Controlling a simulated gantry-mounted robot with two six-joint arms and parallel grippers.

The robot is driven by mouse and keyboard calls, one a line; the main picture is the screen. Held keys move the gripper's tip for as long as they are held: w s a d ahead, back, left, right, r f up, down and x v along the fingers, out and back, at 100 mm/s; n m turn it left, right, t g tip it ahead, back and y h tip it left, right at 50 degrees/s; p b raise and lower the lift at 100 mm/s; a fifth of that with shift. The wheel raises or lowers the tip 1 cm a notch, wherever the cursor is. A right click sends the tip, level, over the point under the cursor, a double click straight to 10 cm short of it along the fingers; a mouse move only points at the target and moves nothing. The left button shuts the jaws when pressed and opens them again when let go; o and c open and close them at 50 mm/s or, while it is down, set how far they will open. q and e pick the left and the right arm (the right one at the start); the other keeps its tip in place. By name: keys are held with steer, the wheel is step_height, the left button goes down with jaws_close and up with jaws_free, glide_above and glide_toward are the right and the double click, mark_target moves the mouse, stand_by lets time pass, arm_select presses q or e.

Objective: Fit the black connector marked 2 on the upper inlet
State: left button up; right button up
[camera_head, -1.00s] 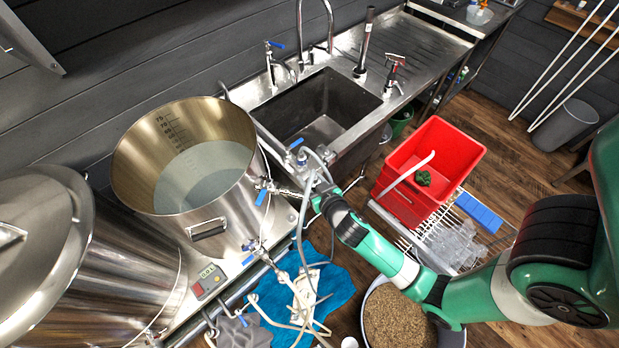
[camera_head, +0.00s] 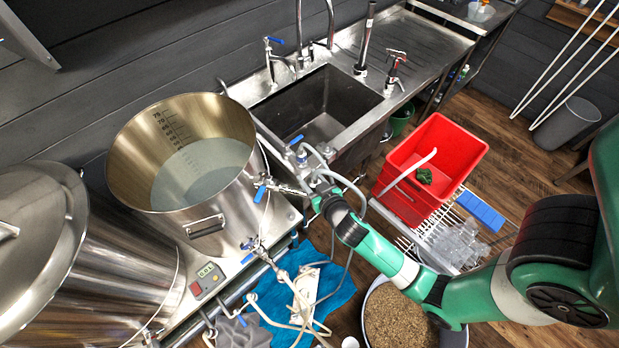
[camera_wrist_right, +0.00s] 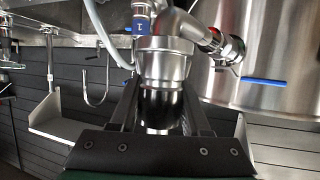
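The upper inlet (camera_head: 285,189) is a steel fitting with a blue-handled valve on the open kettle's right side. My right gripper (camera_head: 314,200) is at the fitting's outer end. In the right wrist view, the gripper (camera_wrist_right: 162,112) has its fingers on both sides of a dark, shiny cylinder, the black connector (camera_wrist_right: 161,101). A wide steel collar (camera_wrist_right: 165,58) sits directly above it, in line with the inlet pipe. I cannot tell whether they are joined. The number 2 is not visible. A blue mark with a 1 (camera_wrist_right: 141,25) shows on another fitting behind. My left gripper is out of view.
The open kettle (camera_head: 207,226) stands beside a lidded steel vessel (camera_head: 40,235). A lower valve (camera_head: 257,246) with hoses hangs above a blue cloth (camera_head: 340,283). The sink (camera_head: 345,100) is behind. A red crate (camera_head: 412,205) and a grain bucket (camera_head: 377,330) stand right, near my arm.

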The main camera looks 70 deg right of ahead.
steer(key=o, duration=0.5)
steer(key=shift+c, duration=0.2)
steer(key=v, duration=1.1)
steer(key=shift+s+a+b, duration=0.2)
steer(key=shift+s+b, duration=0.05)
steer(key=shift+b, duration=0.2)
steer(key=shift+r, duration=0.25)
